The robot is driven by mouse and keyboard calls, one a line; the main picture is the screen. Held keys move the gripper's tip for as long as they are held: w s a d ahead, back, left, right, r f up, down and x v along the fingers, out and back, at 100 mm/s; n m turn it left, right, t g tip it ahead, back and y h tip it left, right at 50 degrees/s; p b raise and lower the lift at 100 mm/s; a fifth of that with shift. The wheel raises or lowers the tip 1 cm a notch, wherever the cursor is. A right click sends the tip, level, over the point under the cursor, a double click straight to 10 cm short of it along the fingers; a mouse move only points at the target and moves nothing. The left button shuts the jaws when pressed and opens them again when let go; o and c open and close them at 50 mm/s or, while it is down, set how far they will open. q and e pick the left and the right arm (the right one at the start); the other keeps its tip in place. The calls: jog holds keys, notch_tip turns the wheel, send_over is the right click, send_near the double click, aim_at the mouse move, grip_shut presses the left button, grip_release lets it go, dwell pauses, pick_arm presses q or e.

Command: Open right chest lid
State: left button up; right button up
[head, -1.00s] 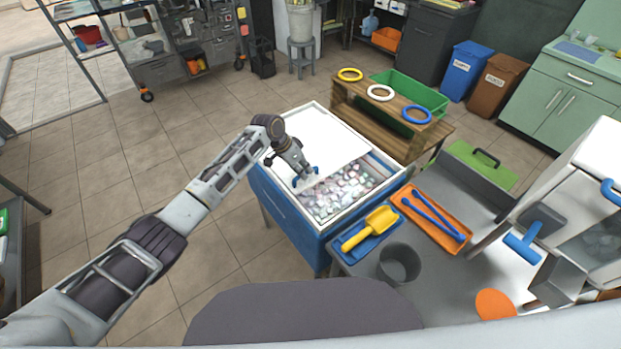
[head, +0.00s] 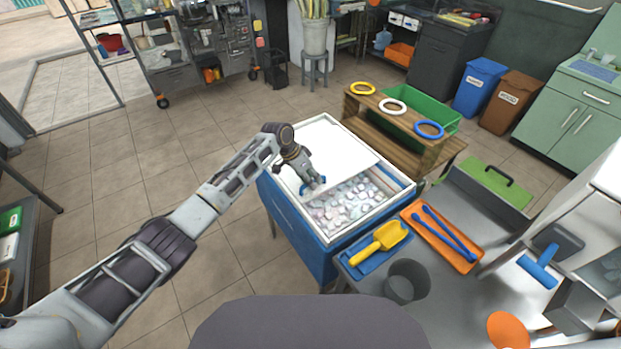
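The blue chest (head: 297,235) with a white rim stands in the middle of the head view. A flat white lid (head: 335,146) covers its far-left part. The near-right part is uncovered and shows pale ice cubes (head: 349,203) inside. My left gripper (head: 313,186) points down at the lid's near edge, beside the ice opening. Its blue fingertips look spread apart, with nothing visible between them. Whether they touch the lid is unclear. My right gripper is out of view.
Right of the chest, a grey table holds a yellow scoop (head: 380,243) on a blue tray, an orange tray (head: 442,236) with blue tongs, and a grey cup (head: 407,281). A wooden stand (head: 392,133) with rings is behind the chest. Floor at left is clear.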

pick_arm(q)
jog(key=v, duration=1.2)
dwell(0.3)
jog(key=shift+s, duration=0.1)
dwell(0.3)
